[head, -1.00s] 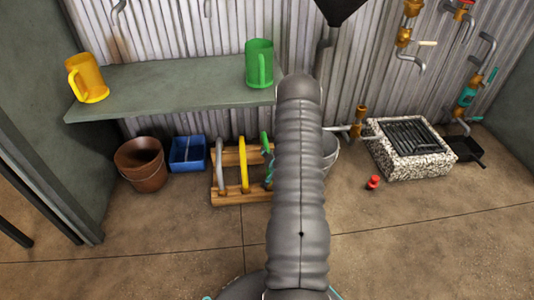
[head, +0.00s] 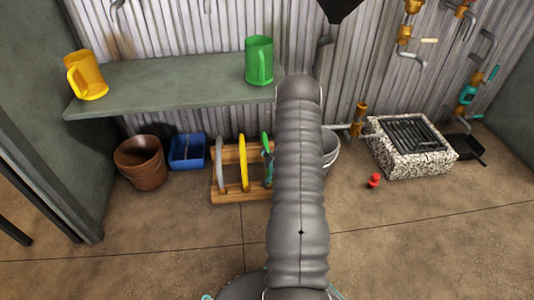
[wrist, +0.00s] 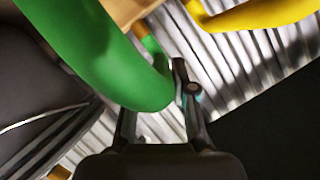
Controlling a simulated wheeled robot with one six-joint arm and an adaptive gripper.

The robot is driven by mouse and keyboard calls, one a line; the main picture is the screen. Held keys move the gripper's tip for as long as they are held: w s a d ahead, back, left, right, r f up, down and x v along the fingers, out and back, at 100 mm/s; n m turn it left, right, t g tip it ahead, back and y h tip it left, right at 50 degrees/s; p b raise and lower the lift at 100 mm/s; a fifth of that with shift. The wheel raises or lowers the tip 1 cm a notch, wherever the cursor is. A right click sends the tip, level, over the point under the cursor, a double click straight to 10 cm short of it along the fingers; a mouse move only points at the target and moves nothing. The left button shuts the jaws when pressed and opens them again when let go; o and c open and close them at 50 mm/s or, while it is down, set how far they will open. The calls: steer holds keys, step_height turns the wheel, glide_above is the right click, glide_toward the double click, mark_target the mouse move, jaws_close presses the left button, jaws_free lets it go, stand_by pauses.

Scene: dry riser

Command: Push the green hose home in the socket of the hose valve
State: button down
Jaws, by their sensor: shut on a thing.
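The green hose (head: 265,143) stands as a loop at the right end of the wooden rack, partly hidden by my arm in the head view. In the wrist view the green hose (wrist: 115,60) passes large between the fingers of my gripper (wrist: 160,115), which is shut on it. In the head view my gripper is mostly hidden behind my arm. A brass fitting (head: 360,113) with a grey stub stands low by the wall, right of my arm. It may be the hose valve; its socket is not clear.
The wooden rack (head: 228,196) also holds a grey hose (head: 219,160) and a yellow hose (head: 243,165). A bucket (head: 331,150) stands right of my arm. A speckled stone drain box (head: 405,165) and a red object (head: 374,180) are farther right. A shelf (head: 170,85) overhangs the rack.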

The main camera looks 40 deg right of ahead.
steer(key=c, duration=0.9)
jaws_free()
steer(key=shift+f, duration=0.1)
steer(key=v, duration=1.2)
